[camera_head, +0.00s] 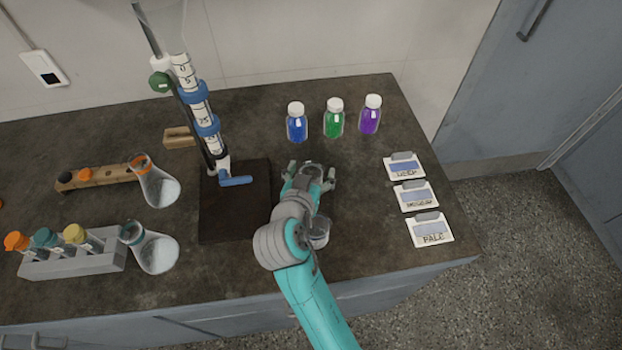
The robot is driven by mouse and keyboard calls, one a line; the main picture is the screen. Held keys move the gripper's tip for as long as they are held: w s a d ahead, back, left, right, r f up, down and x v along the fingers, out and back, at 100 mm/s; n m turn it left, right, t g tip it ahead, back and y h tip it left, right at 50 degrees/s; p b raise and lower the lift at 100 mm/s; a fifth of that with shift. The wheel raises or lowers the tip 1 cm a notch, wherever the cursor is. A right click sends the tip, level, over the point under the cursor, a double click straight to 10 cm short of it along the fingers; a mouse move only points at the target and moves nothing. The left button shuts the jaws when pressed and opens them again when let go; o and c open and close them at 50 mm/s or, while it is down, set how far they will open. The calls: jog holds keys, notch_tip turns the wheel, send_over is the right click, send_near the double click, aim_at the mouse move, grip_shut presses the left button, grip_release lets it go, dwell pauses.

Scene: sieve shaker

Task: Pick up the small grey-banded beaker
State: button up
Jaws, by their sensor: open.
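A small clear glass vessel with a greyish rim (319,232) stands on the dark bench, just right of my arm's wrist, which partly hides it. It looks like the beaker, but its band is too small to make out. My gripper (311,169) is open over the bench, beyond that vessel and below the coloured bottles. Its two fingers are spread apart. I cannot tell whether anything stands between or under them, as the gripper body covers that spot.
Blue (297,126), green (334,121) and purple (370,117) bottles stand behind my gripper. Labelled cards (430,230) lie at right. A burette stand (238,215) rises at left, with flasks (158,188), a wooden rack (100,177) and a grey tube rack (75,262) beyond.

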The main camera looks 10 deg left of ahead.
jog(key=shift+c, duration=0.3)
jog(key=c, duration=1.2)
